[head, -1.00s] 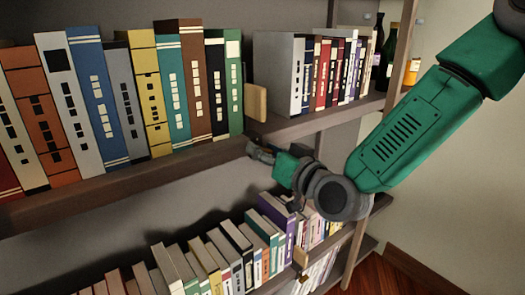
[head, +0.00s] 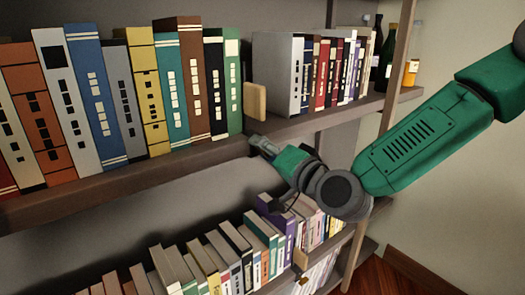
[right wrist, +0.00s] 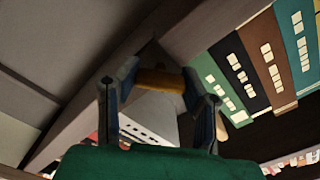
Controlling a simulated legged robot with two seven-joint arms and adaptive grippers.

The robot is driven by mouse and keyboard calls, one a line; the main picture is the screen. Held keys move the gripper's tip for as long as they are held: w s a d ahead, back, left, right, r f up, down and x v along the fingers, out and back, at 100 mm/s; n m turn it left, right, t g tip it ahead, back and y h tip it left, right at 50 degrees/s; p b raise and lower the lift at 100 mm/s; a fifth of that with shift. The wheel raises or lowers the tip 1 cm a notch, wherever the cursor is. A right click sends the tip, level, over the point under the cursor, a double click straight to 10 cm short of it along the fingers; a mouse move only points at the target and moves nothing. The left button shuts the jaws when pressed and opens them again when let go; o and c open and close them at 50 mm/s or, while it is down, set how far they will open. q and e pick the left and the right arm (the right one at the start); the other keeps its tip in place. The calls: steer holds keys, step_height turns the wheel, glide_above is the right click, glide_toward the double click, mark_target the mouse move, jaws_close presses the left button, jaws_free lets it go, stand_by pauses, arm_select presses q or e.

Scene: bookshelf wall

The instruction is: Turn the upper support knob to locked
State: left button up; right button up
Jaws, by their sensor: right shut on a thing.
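The upper support knob is a small amber-brown piece (right wrist: 160,80) at the shelf edge in the right wrist view. My right gripper (right wrist: 158,86) is shut on it, with one finger at each side. In the head view my right gripper (head: 262,144) reaches the front edge of the upper shelf (head: 205,158), just below a pale wooden block (head: 255,103). The knob itself is hidden by my gripper there, and I cannot read its setting. My left gripper is not in view.
Large books (head: 125,95) stand left of the wooden block and smaller ones (head: 320,72) to its right. Dark bottles (head: 385,58) stand at the far right end. A lower shelf of books (head: 235,255) lies beneath my gripper. The wall at right is clear.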

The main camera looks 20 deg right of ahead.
steer(key=shift+f, duration=0.2)
steer(key=o, duration=1.2)
steer(key=shift+d+r, duration=0.1)
steer(key=shift+s, duration=0.1)
steer(key=v, duration=0.7)
steer(key=shift+s+d, duration=0.15)
steer(key=shift+d, duration=0.05)
